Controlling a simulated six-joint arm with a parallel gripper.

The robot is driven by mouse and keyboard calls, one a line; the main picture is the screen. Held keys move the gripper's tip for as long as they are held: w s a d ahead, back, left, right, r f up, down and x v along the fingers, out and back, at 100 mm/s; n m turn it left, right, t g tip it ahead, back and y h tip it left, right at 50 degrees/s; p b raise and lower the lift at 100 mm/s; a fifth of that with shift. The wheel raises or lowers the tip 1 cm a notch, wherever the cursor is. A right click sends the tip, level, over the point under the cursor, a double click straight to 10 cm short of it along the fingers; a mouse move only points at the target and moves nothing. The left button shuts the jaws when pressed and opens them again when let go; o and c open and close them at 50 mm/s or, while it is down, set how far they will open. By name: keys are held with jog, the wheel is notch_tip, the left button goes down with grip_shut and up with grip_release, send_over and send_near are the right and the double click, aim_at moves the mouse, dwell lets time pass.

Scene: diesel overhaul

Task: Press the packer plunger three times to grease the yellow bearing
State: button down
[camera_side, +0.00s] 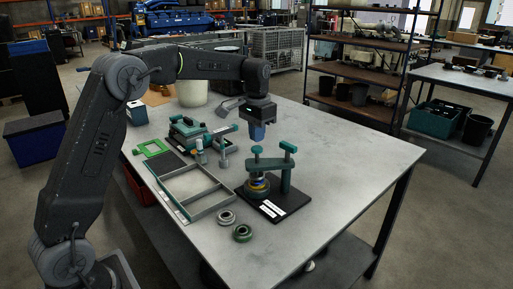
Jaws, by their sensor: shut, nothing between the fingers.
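The packer (270,164) is a teal press on a black base plate, with a post and a cross arm. Its plunger (257,151) is a small teal knob standing up at the left end of the arm. A bearing with a yellow band (258,184) sits beneath that end, mostly covered by the packer's dark and blue parts.
Two loose bearings, one grey (226,217) and one green (242,233), lie in front of the packer. A divided grey tray (187,203) lies left of it. A teal vise-like tool (188,130) stands behind the tray. The table's right side is clear.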

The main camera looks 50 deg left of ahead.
aim_at(257, 147)
jog(key=shift+f, duration=0.1)
jog(key=shift+f, duration=1.9)
jog(key=shift+r, duration=1.9)
jog(key=shift+f, duration=1.8)
jog(key=shift+r, duration=1.9)
